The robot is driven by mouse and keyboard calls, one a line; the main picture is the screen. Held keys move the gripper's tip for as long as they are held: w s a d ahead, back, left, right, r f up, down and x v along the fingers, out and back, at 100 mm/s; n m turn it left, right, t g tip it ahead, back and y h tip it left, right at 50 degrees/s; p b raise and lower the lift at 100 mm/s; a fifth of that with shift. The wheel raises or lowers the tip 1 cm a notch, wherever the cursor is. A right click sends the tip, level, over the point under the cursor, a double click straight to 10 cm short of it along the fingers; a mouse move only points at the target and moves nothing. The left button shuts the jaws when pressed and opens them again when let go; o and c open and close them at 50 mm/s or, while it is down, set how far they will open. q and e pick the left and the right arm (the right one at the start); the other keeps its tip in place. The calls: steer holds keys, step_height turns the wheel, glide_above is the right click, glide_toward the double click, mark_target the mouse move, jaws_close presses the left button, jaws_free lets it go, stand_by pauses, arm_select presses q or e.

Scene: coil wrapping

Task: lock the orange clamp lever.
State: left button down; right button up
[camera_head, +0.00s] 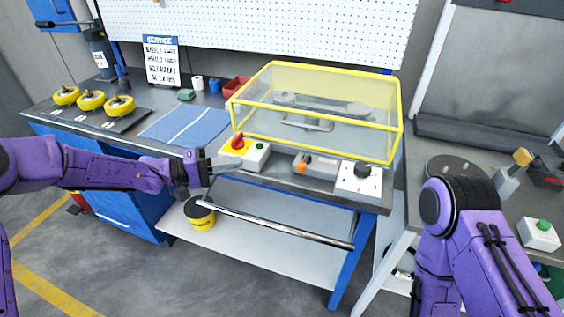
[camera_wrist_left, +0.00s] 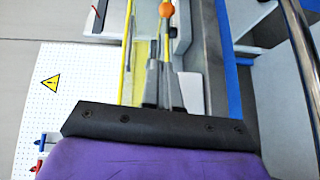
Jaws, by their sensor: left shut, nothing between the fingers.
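The orange clamp lever shows as an orange knob (camera_head: 303,167) on a small grey block (camera_head: 320,166) at the front edge of the workbench, in front of the yellow-framed guard. In the left wrist view the orange knob (camera_wrist_left: 166,10) is at the top, just beyond the fingertips. My left gripper (camera_head: 238,164) is shut and empty at the bench's front edge, left of the knob and apart from it in the head view. Its fingers (camera_wrist_left: 164,50) also show in the left wrist view. My right arm is at the lower right; its gripper is out of view.
The clear guard (camera_head: 397,128) rises behind. Yellow coils (camera_head: 92,101) lie at the far left. A metal bar (camera_head: 290,226) runs below the bench edge.

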arm_select(q)
steer(key=p, duration=0.3)
glide_toward(304, 162)
steer(key=w, duration=0.2)
steer(key=w+d, duration=0.1)
steer(key=w, duration=0.1)
steer(key=shift+w+f, duration=0.1)
steer(key=shift+f, duration=0.05)
steer(key=d, duration=0.1)
steer(key=s+d, duration=0.1)
steer(key=d, duration=0.1)
steer(key=shift+s+f+p, duration=0.25)
steer(key=shift+s+p, duration=0.15)
steer(key=shift+d, duration=0.1)
